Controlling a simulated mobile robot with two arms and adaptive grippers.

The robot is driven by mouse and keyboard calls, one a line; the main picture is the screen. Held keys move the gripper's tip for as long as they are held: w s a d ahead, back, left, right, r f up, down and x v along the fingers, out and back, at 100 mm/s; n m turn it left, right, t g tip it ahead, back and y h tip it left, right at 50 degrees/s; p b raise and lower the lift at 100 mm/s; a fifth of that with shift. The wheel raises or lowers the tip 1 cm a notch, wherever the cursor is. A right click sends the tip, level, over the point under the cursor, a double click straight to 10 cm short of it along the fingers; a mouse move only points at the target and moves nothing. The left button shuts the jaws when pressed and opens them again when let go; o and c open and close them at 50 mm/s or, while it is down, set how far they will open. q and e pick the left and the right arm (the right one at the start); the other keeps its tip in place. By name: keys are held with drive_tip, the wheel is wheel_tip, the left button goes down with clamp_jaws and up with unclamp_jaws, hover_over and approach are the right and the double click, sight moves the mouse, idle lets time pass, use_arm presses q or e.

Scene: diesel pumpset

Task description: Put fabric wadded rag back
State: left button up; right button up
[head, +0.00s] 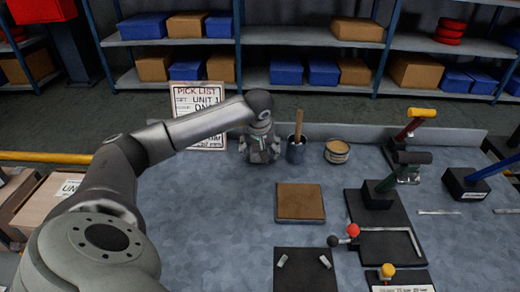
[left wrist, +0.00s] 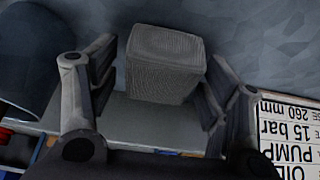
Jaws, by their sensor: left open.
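A grey, block-shaped piece of woven-looking material, seemingly the wadded rag (left wrist: 165,62), sits between the fingers of my left gripper (left wrist: 160,75) in the left wrist view. The fingers are open on either side of it, the left one with a narrow gap; I cannot tell whether the right one touches it. In the head view my left gripper (head: 260,150) points down near the back edge of the grey table and hides the rag. My right gripper is not in view.
A dark pot (head: 296,152) with a wooden handle stands close right of the left gripper, beside an open tin (head: 337,152). A pick list sign (head: 200,112) stands behind left. A brown-topped block (head: 300,202) and dark tool holders (head: 385,225) lie nearer and right.

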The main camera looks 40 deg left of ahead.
use_arm(q)
drive_tip(key=shift+r, duration=0.5)
drive_tip(key=v, duration=1.1)
drive_tip(key=shift+r, duration=0.15)
